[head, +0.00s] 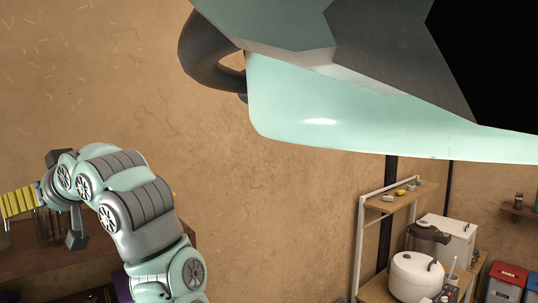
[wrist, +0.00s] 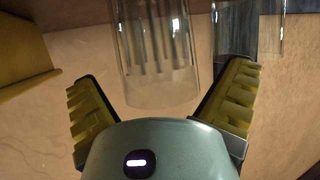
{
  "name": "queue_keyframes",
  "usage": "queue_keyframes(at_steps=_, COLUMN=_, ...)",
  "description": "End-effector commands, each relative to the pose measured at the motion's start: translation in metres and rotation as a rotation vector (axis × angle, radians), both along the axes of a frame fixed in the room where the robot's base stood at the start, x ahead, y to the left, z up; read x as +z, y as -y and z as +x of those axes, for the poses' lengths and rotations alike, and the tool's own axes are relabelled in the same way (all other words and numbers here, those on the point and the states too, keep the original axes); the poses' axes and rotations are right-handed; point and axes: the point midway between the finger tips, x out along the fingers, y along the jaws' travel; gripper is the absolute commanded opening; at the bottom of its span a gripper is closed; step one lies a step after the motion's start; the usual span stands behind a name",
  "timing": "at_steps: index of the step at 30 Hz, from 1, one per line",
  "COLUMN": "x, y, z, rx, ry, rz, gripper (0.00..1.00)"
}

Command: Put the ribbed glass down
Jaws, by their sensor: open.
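The ribbed glass (wrist: 156,45) is clear, with vertical ribs, and shows in the upper middle of the wrist view. It lies between the two yellow-padded fingers of my gripper (wrist: 160,82). The fingers are spread wide, with a visible gap on each side of the glass, so nothing is gripped. Its far end runs out of the top of the wrist view. In the head view my gripper (head: 42,224) is at the far left, over a dark brown wooden surface (head: 75,262). I cannot make out the ribbed glass clearly there.
Another clear glass-like object (wrist: 236,28) stands close beside the right finger. A yellow block-like shape (wrist: 25,60) is at the left of the wrist view. In the head view, a shelf unit (head: 365,205) and a white cooker (head: 415,278) are far right.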

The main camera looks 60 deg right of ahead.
Motion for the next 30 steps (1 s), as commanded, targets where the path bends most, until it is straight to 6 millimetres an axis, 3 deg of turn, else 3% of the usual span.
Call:
queue_keyframes(at_steps=8, x=0.006, y=0.0, z=0.0, rx=0.0, ry=-0.001, rz=0.0, gripper=0.99)
queue_keyframes(at_steps=11, x=0.007, y=0.002, z=-0.009, rx=-0.002, ry=0.003, rz=0.0, gripper=0.99)
queue_keyframes(at_steps=30, x=0.043, y=0.013, z=-0.096, rx=-0.004, ry=0.002, rz=0.001, gripper=0.99)
